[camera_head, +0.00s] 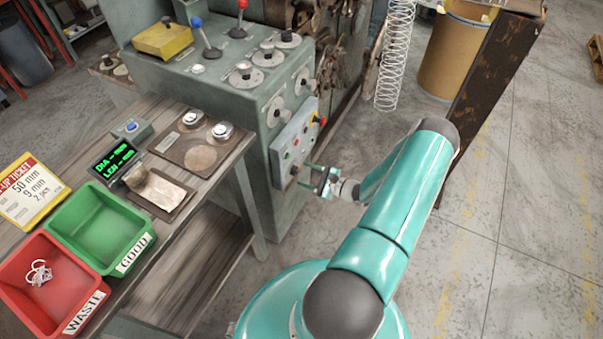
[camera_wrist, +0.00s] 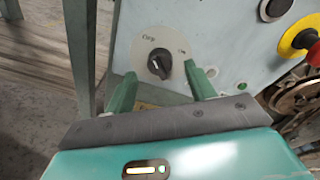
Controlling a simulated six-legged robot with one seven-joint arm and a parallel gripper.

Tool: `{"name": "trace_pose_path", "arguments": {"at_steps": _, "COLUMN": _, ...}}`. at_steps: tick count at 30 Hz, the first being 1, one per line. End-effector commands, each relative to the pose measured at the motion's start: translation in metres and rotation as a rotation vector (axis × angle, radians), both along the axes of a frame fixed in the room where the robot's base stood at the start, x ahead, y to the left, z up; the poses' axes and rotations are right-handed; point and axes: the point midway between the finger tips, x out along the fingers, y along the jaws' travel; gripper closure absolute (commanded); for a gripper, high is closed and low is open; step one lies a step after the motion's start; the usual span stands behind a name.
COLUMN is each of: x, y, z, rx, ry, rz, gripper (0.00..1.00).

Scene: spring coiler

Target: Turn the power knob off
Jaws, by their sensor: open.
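The black power knob (camera_wrist: 158,64) sits on a round pale dial plate with blurred lettering, low on the grey control panel (camera_wrist: 215,32). In the wrist view my gripper (camera_wrist: 159,72) is open, with one green finger on each side of the knob. The fingers appear apart from it, and I cannot tell how far the tips stand from the panel. The head view shows the knob (camera_head: 294,170) small at the panel's lower left corner, with my gripper (camera_head: 313,174) just right of it. Which mark the knob points to is unclear.
A red button on a yellow base (camera_wrist: 307,44) and dark buttons are on the same panel. Metal wheels (camera_wrist: 300,103) lie right of it. The wooden bench (camera_head: 235,165) with green (camera_head: 97,226) and red (camera_head: 52,286) bins stands left. Floor is open at right.

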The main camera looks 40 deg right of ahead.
Motion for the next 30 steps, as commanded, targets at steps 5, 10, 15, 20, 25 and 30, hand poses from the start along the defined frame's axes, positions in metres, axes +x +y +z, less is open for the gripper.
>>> {"name": "trace_pose_path", "arguments": {"at_steps": 5, "x": -0.039, "y": -0.015, "z": 0.005, "rx": -0.002, "ry": 0.001, "rz": -0.003, "gripper": 0.45}}
{"name": "trace_pose_path", "arguments": {"at_steps": 10, "x": -0.073, "y": -0.026, "z": 0.009, "rx": -0.001, "ry": 0.0, "rz": -0.003, "gripper": 0.45}}
{"name": "trace_pose_path", "arguments": {"at_steps": 15, "x": -0.094, "y": -0.034, "z": 0.012, "rx": 0.0, "ry": 0.0, "rz": -0.001, "gripper": 0.45}}
{"name": "trace_pose_path", "arguments": {"at_steps": 20, "x": -0.101, "y": -0.035, "z": 0.013, "rx": 0.0, "ry": 0.0, "rz": 0.0, "gripper": 0.45}}
{"name": "trace_pose_path", "arguments": {"at_steps": 25, "x": -0.101, "y": -0.036, "z": 0.013, "rx": 0.0, "ry": 0.001, "rz": 0.001, "gripper": 0.45}}
{"name": "trace_pose_path", "arguments": {"at_steps": 30, "x": -0.101, "y": -0.036, "z": 0.013, "rx": 0.0, "ry": 0.0, "rz": 0.0, "gripper": 0.45}}
